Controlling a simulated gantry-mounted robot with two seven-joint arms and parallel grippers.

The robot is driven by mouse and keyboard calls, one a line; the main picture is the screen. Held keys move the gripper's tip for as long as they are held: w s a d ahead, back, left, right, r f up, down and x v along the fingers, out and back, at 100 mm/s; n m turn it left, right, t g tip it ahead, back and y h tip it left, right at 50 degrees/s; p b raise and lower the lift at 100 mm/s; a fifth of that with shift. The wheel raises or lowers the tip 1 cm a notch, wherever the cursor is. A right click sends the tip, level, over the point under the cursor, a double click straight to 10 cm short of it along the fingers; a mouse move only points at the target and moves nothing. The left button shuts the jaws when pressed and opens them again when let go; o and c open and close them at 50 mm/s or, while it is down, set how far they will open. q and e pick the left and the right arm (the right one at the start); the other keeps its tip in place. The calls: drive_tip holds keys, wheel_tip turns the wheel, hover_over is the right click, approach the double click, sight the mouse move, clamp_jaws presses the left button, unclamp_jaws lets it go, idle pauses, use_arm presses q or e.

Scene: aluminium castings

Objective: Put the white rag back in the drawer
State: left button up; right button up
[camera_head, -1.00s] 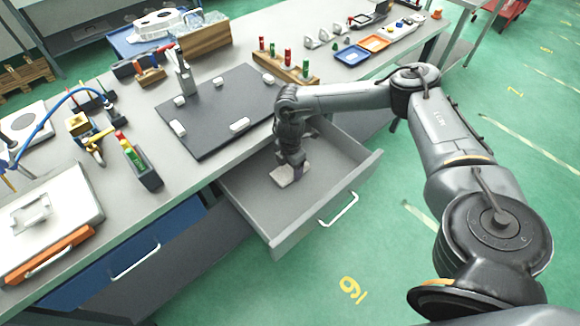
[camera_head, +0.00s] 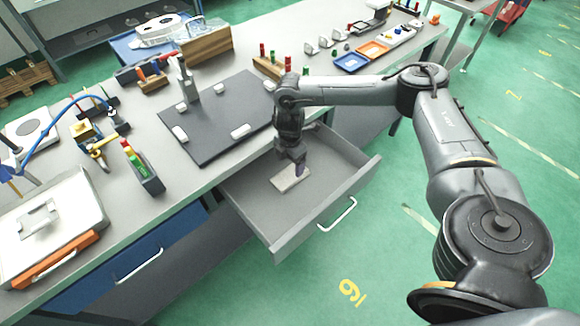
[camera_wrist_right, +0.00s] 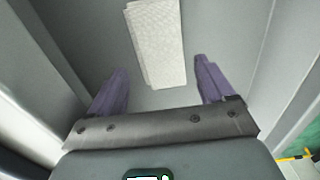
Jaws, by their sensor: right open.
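The white rag (camera_head: 289,178) lies flat on the floor of the open grey drawer (camera_head: 258,222), under the bench top. In the right wrist view the folded rag (camera_wrist_right: 157,42) lies ahead of the fingers, apart from them. My right gripper (camera_head: 297,168) is above the rag, inside the outline of the drawer. My left gripper is not in view.
The drawer's front with a white handle (camera_head: 338,214) faces the floor aisle. A dark board (camera_head: 215,125) with several white blocks lies on the bench above. A blue drawer (camera_head: 130,262) is shut at the left.

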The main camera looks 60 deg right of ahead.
sight(290, 174)
wheel_tip(290, 174, up, 6)
drive_tip(key=p, duration=0.1)
idle(0.4)
drive_tip(key=shift+r, duration=0.1)
